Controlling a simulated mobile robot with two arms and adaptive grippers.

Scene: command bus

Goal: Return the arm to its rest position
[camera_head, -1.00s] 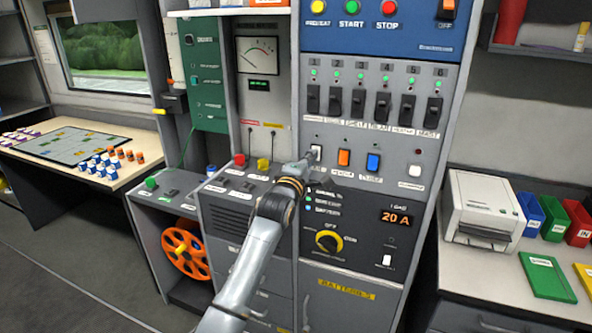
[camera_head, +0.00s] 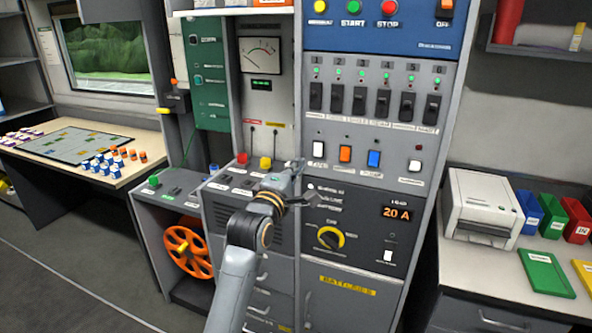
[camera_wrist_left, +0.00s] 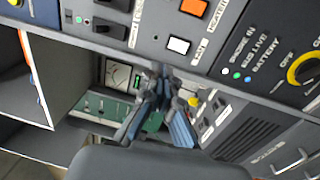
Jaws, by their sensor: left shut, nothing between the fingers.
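My left arm comes up from the bottom middle of the head view. Its left gripper (camera_head: 302,170) is in front of the grey panel, just below the white rocker switch (camera_head: 318,149). In the left wrist view the gripper fingers (camera_wrist_left: 163,72) are close together with nothing between them, and the white switch (camera_wrist_left: 179,45) is apart from them, up and to the right. The orange switch (camera_head: 345,154) and blue switch (camera_head: 374,159) sit in the same row. My right gripper is not in view.
The panel has a yellow rotary knob (camera_head: 329,238) and a row of black breakers. A low console with red (camera_head: 242,158) and yellow levers is left of the arm. A printer (camera_head: 483,207) stands on the right counter; a table is at the left. Open floor lies lower left.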

